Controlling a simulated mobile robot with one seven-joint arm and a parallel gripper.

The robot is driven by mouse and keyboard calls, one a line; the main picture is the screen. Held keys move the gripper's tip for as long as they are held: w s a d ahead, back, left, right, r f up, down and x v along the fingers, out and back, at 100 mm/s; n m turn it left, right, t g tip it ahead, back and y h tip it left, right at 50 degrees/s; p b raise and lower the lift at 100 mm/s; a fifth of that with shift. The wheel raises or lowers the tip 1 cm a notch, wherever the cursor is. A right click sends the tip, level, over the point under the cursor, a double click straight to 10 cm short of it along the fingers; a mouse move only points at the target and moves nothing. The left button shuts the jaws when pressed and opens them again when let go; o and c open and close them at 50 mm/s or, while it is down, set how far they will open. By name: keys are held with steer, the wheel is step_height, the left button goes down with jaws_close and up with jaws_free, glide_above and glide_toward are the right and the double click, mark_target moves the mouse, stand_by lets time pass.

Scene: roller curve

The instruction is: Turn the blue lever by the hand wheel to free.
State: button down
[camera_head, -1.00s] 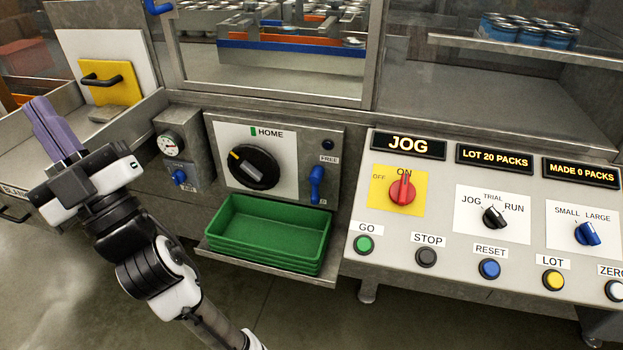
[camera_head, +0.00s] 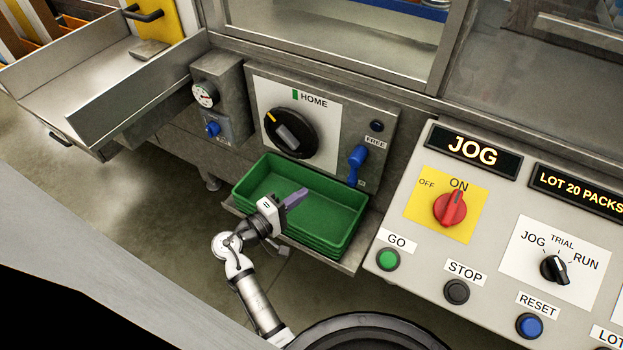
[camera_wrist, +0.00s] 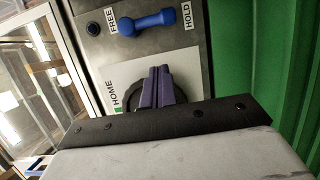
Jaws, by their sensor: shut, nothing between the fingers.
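The blue lever (camera_head: 357,163) is on the grey panel right of the black hand wheel (camera_head: 290,132). Its knob is at the top near the FREE label (camera_head: 375,143), and its arm slants down toward a partly hidden label. In the wrist view the lever (camera_wrist: 150,22) lies between the labels FREE and HOLD (camera_wrist: 187,16). My gripper (camera_head: 298,197) has purple fingers, shut and empty, in front of the green trays and below the wheel, apart from the lever. In the wrist view the fingers (camera_wrist: 158,85) cover part of the wheel (camera_wrist: 128,98).
Stacked green trays (camera_head: 260,180) sit on a shelf under the panel. The sloped control desk (camera_head: 410,225) with a red switch (camera_head: 450,208) and buttons stands at the right. A gauge box (camera_head: 217,95) is left of the wheel panel.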

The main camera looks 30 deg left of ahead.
mark_target(354, 179)
steer(key=w+d+p, duration=0.3)
steer(key=w+d, duration=0.3)
steer(key=w, duration=0.3)
steer(key=shift+w+d+p, duration=0.25)
steer(key=shift+w+p, duration=0.05)
steer(key=shift+p, duration=0.1)
steer(key=shift+d+f+n, duration=0.15)
steer(key=shift+d+n, duration=0.2)
steer(key=shift+n, duration=0.35)
steer(key=d+n, duration=0.1)
steer(key=n+t+b, duration=0.1)
steer(key=n, duration=0.1)
steer(key=shift+s+d+f, duration=0.1)
steer(key=shift+d+f, duration=0.1)
steer(key=shift+d, duration=0.15)
steer(key=d+r+n+t+y, duration=0.3)
steer(key=d+n+y, duration=0.2)
steer(key=n, duration=1.2)
steer(key=shift+d+r+t, duration=0.3)
steer(key=shift+d+r, duration=0.1)
steer(key=shift+d, duration=0.05)
steer(key=shift+n+y, duration=0.3)
steer(key=shift+y, duration=0.1)
